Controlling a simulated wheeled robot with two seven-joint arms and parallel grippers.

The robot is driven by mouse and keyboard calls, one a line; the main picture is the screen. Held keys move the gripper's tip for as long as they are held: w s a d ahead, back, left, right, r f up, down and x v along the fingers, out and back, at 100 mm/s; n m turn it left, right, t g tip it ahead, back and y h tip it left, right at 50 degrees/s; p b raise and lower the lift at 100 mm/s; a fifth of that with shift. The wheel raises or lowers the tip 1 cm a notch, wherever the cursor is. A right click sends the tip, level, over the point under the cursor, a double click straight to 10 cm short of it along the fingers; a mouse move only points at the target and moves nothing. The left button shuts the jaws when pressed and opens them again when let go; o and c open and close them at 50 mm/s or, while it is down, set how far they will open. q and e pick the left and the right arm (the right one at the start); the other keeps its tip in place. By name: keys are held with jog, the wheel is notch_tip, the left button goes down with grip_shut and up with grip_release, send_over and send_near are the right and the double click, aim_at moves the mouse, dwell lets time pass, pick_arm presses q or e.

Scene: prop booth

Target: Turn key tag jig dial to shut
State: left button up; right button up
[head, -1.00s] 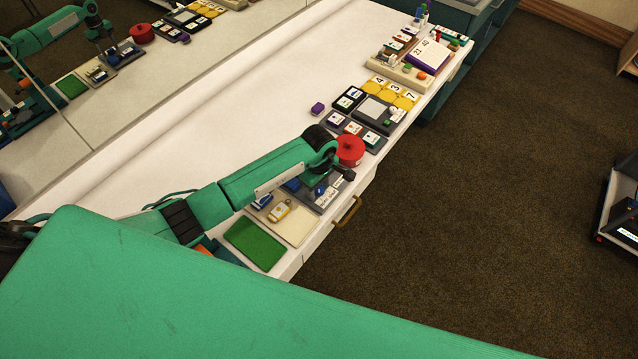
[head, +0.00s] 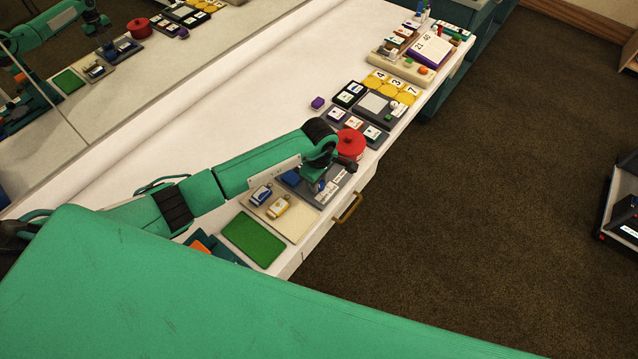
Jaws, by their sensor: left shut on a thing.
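The key tag jig (head: 342,181) is a dark grey board with white labels near the counter's front edge. A blue block (head: 290,177) sits at its left side. A small blue dial (head: 329,188) shows on the board beneath my left gripper (head: 322,184). The gripper points down over the board and is shut on the dial; its fingertips are small and partly hidden by the wrist. The dial's exact setting is too small to read. My right gripper is not in view.
A beige tray (head: 296,229) with a blue tag (head: 260,195) and a yellow tag (head: 279,207) lies left of the jig, beside a green mat (head: 253,238). A red round pot (head: 350,146) stands close behind my wrist. The counter's back (head: 240,110) is clear.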

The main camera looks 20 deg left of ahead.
pick_arm(q)
jog(key=n+b, duration=0.2)
jog(key=b, duration=0.1)
jog(key=shift+f, duration=0.2)
jog(key=shift+n+b, duration=0.35)
jog(key=shift+n, duration=0.25)
jog(key=n+b, duration=0.1)
jog(key=n, duration=0.2)
jog(key=shift+r+n+b, duration=0.1)
jog(key=shift+n+b, duration=0.2)
jog(key=shift+b, duration=0.1)
jog(key=n+b, duration=0.1)
jog(key=n, duration=0.2)
jog(key=shift+n+b, duration=0.35)
jog(key=shift+n, duration=0.05)
jog(key=n+b, duration=0.1)
jog(key=n, duration=0.4)
jog(key=shift+r+b, duration=0.1)
jog(key=shift+b, duration=0.25)
jog(key=shift+n, duration=1.3)
jog(key=shift+r+n+b, duration=0.1)
jog(key=shift+n+b, duration=0.2)
